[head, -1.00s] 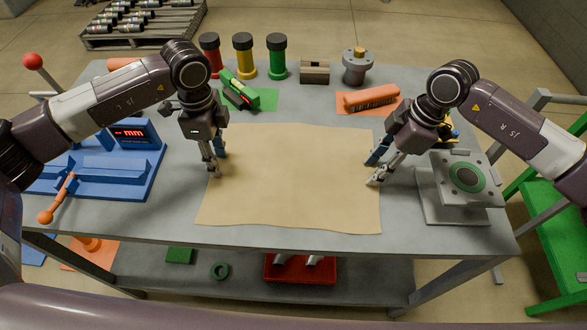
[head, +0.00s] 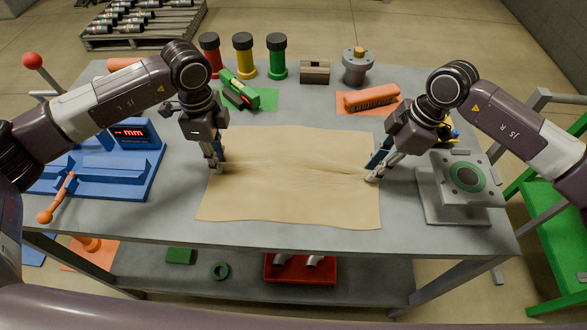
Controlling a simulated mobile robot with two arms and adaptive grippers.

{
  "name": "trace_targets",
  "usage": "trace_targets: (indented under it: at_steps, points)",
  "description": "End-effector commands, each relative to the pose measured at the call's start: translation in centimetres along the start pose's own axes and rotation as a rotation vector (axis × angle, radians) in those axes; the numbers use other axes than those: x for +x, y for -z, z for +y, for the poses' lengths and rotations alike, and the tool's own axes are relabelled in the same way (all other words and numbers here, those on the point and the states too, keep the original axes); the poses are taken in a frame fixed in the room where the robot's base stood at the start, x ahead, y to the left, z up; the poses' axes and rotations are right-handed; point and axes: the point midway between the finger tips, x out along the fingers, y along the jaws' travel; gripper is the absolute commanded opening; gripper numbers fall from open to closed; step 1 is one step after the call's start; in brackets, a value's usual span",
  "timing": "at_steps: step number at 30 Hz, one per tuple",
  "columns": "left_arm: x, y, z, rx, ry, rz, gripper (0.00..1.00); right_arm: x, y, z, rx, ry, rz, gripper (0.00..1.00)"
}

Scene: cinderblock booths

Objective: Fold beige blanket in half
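The beige blanket (head: 290,198) lies spread out, roughly rectangular, on the grey table. Creases run across its middle between my two grippers. My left gripper (head: 219,166) is at the blanket's left edge, about halfway along it, with its fingers close together on the cloth. My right gripper (head: 374,174) is at the right edge at about the same height, its fingers at the cloth. Both look shut on the blanket's edges; the fingers hide the exact pinch points.
Behind the blanket stand red, yellow and green cylinders (head: 244,58), a green tool (head: 238,90) and an orange block (head: 371,97). A blue fixture (head: 105,172) stands left, a grey stand with a green ring (head: 466,179) right. The table's front strip is clear.

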Motion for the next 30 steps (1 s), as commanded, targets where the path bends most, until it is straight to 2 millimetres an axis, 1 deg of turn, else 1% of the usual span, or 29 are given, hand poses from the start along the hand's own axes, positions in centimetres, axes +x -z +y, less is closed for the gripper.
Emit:
trace_targets:
  at_steps: [1,9,30]
  points:
    - [0.17,-0.03,0.06,0.000,-0.002,-0.001,0.14,0.21,-0.11,-0.10,0.001,0.003,-0.002,0.14]
    - [0.35,-0.05,0.07,0.000,-0.003,-0.002,0.00,0.40,-0.15,-0.11,0.001,0.004,-0.003,0.00]
    - [0.36,-0.13,0.14,-0.001,-0.005,-0.004,0.00,0.32,-0.21,-0.13,0.002,0.004,-0.005,0.00]
